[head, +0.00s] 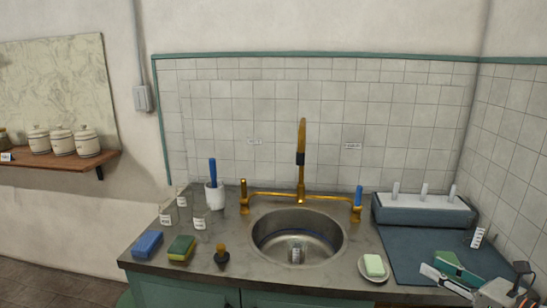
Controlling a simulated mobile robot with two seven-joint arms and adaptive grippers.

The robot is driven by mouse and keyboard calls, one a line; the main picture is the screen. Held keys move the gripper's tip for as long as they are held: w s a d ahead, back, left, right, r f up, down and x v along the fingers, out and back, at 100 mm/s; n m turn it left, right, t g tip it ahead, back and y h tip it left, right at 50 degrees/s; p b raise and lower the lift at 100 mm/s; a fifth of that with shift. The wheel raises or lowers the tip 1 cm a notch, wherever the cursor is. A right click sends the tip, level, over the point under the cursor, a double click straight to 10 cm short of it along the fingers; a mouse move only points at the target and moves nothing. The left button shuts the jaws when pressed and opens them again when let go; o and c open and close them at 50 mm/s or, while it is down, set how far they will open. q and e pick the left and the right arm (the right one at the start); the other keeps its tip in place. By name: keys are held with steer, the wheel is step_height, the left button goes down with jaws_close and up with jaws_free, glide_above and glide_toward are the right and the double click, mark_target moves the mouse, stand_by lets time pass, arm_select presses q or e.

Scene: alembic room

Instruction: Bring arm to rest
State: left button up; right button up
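My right gripper (447,272) is at the lower right corner, over the front of the blue-grey mat (400,248) on the counter. Its pale and dark parts overlap a green, white-edged thing (460,268). I cannot tell whether the fingers are open or touch that thing. My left gripper is not in view.
A counter (337,287) holds a round sink (297,262), a brass tap (301,160), a soap dish (364,272), a blue sponge (147,244), a green-yellow sponge (181,248) and several glass jars (201,214). A grey rack (420,212) stands behind the mat. Tiled wall (515,130) rises at the right.

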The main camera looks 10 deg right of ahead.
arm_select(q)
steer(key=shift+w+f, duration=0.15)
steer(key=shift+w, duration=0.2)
arm_select(e)
steer(key=s+a+f+m+g+h, duration=0.1)
steer(key=s+a+f+m, duration=0.5)
steer(key=a+f+m, duration=0.3)
steer(key=s+a+f+m+g+h, duration=0.1)
steer(key=s+a+f+m+g, duration=0.1)
steer(key=s+a+f+m, duration=0.3)
steer(key=s+a+f+m+g, duration=0.1)
steer(key=s+a+f+m, duration=0.5)
steer(key=a+f+m, duration=0.6)
step_height(320, 180, down, 5)
steer(key=m, duration=0.8)
steer(key=shift+s+a+h, duration=0.3)
steer(key=shift+h, duration=0.1)
steer(key=shift+r, duration=0.1)
